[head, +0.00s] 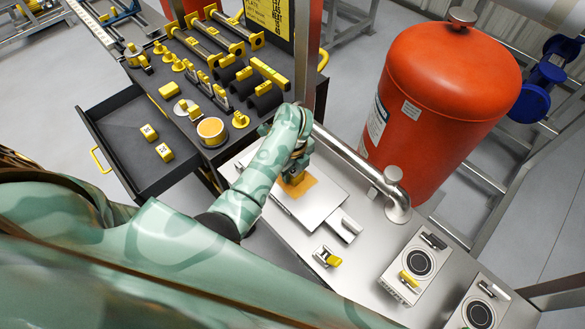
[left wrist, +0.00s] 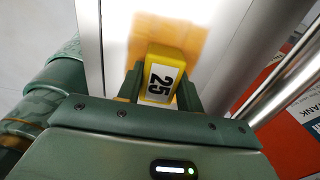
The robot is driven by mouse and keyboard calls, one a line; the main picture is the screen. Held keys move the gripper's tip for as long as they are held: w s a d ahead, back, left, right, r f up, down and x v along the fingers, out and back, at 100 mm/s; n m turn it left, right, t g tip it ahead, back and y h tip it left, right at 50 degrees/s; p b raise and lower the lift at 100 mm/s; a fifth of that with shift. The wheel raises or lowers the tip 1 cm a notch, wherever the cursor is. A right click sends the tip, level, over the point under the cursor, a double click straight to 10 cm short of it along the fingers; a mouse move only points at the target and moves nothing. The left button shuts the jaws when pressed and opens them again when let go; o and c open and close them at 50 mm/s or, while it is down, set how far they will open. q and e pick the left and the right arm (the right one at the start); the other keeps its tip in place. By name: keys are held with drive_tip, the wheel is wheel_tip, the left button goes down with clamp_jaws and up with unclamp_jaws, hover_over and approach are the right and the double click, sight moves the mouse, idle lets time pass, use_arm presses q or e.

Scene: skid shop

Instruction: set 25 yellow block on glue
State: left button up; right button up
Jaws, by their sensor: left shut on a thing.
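My left gripper (head: 296,170) is over the steel plate on the bench, seen from behind in the head view. In the left wrist view its two fingers (left wrist: 160,90) are shut on the yellow block (left wrist: 161,62), whose white label reads 25. The block is hidden by the gripper in the head view. The glue (head: 299,187) is an amber patch on the plate, partly covered by the gripper. The glue also shows beyond the block in the left wrist view (left wrist: 180,38). I cannot tell whether the block touches it. My right gripper is not in view.
An open drawer (head: 110,140) at left holds two yellow blocks (head: 165,152). The dark tool bench (head: 215,150) carries many yellow and black parts. A steel pipe (head: 345,152) and a red tank (head: 440,80) stand right of the gripper. A yellow-handled clamp (head: 327,257) lies nearer.

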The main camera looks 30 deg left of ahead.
use_arm(q)
drive_tip(key=o, duration=1.1)
drive_tip(key=shift+c, duration=0.9)
wheel_tip(320, 180, up, 8)
drive_tip(key=p, duration=0.7)
drive_tip(key=shift+a, duration=0.1)
